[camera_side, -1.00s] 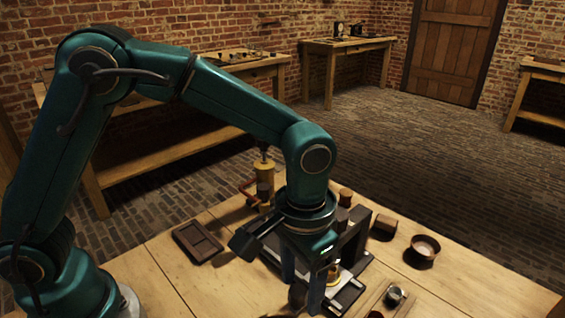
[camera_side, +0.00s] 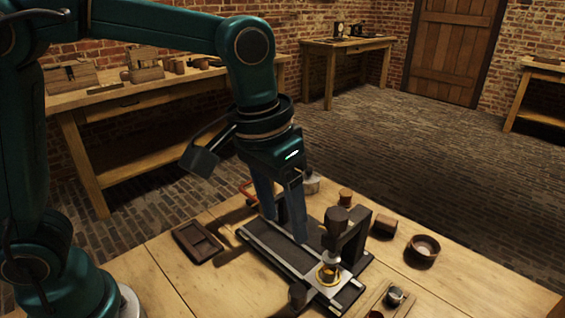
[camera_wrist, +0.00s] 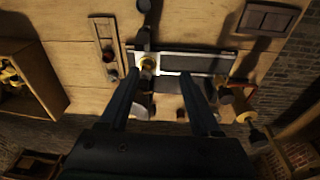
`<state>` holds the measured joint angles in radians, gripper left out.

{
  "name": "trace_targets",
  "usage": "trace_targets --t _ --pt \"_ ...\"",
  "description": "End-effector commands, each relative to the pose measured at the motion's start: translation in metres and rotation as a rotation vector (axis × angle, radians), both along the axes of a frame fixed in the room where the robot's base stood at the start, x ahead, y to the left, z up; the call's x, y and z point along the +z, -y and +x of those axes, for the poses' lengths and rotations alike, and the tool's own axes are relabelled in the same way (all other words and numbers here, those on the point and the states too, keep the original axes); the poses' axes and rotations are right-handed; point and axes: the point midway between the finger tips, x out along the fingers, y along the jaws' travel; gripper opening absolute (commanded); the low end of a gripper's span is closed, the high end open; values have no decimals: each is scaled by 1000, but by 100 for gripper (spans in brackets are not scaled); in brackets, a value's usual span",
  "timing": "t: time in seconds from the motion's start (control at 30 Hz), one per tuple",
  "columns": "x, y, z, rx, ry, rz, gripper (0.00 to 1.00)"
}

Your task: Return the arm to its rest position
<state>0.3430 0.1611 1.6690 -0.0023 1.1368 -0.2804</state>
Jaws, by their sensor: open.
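My gripper (camera_side: 284,222) hangs from the raised teal arm above the workbench, with its two fingers apart and nothing between them. In the wrist view my gripper (camera_wrist: 164,92) shows its fingers spread wide over the bench. Below and beside it is a dark press-like fixture (camera_side: 352,243) on a long dark base plate (camera_side: 285,254). A yellow ring-shaped piece (camera_side: 327,275) sits on a pale plate at the fixture's front end. It also shows in the wrist view (camera_wrist: 148,63), between the finger directions. The fingers look clear of the fixture, though their exact height is hard to judge.
A small wooden rack with a cup (camera_side: 394,296) is at the front. The air above the bench is open.

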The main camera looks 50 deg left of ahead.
Motion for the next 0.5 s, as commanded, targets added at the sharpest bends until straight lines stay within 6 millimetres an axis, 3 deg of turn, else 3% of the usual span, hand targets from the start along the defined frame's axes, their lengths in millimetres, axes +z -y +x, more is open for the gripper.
trace_targets --t 0.03,0.2,0.37,0.5 --pt "12 -13 -5 30 41 -11 64" --pt "33 -48 -28 93 145 -26 64" --pt "37 -73 -55 132 239 -21 64" --pt "29 -88 -78 149 303 -4 64"
